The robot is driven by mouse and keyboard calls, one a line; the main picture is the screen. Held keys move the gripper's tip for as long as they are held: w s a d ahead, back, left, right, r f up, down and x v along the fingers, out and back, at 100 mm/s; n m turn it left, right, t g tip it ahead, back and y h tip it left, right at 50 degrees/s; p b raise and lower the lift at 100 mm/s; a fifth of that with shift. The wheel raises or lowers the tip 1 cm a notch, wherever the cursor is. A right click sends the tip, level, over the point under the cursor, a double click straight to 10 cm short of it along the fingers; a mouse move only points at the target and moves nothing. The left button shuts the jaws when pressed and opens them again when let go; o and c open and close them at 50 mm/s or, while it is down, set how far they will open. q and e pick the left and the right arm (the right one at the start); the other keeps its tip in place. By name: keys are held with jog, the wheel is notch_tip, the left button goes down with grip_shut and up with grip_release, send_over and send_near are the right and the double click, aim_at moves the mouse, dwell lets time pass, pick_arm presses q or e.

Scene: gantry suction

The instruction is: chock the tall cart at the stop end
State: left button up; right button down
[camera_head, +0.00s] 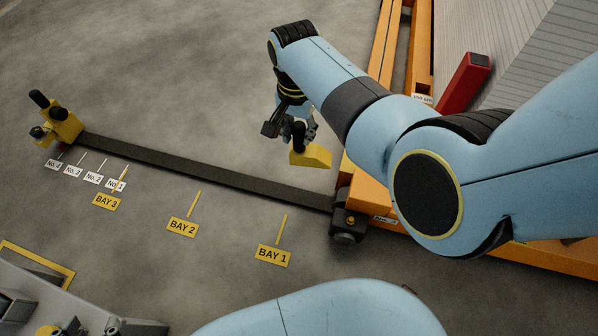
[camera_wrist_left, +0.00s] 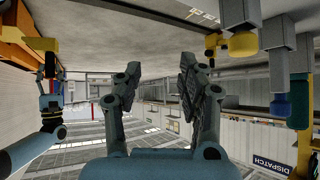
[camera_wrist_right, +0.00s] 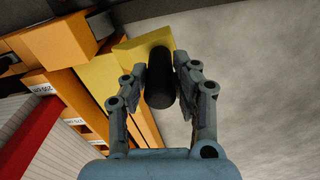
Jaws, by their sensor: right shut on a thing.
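My right gripper (camera_head: 290,126) is shut on the black handle (camera_wrist_right: 159,82) of a yellow wedge-shaped chock (camera_head: 312,157). It holds the chock near the right end of the dark floor rail (camera_head: 200,170), left of the orange framework. The orange framework (camera_head: 365,210) has a dark wheel (camera_head: 347,233) at its near corner, by the rail's end; I cannot tell whether it is the tall cart. A yellow block with black posts (camera_head: 62,124) stands at the rail's far left end. My left gripper (camera_wrist_left: 158,85) is open and empty in the left wrist view; its fingers do not show in the head view.
BAY 1 (camera_head: 273,256), BAY 2 (camera_head: 183,227) and BAY 3 (camera_head: 106,202) plates and several small white labels lie along the rail. A red bar (camera_head: 463,85) and grey ribbed panels (camera_head: 535,50) are at the right. The floor above the rail is clear.

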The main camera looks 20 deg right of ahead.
pick_arm(q)
jog(key=w+r+b, duration=0.1)
jog(key=w+r+t+b, duration=0.1)
jog(key=r, duration=0.1)
jog(key=shift+d, duration=0.35)
pick_arm(e)
notch_tip(320, 180, down, 6)
jog(key=s+m, duration=0.1)
jog(key=s, duration=0.1)
jog(key=shift+s+a+f+m, duration=0.2)
jog(key=shift+s+m, duration=0.1)
jog(key=shift+m, duration=0.1)
pick_arm(q)
jog(key=shift+w, duration=0.1)
jog(key=w+d+r+m+t+h+b, duration=0.1)
jog(key=w+r+t, duration=0.3)
jog(key=r, duration=0.4)
jog(key=w+d+r+t+h+b, duration=0.1)
jog(key=w+r+t+b, duration=0.1)
jog(key=w+r+t, duration=0.3)
notch_tip(320, 180, up, 4)
jog(key=shift+w+f+m+b, duration=0.2)
jog(key=shift+w+m+b, duration=0.15)
jog(key=shift+w, duration=0.25)
pick_arm(e)
notch_tip(320, 180, down, 8)
jog(key=s+d, duration=0.1)
jog(key=d, duration=0.1)
jog(key=shift+s+f, duration=0.2)
jog(key=shift+s, duration=0.1)
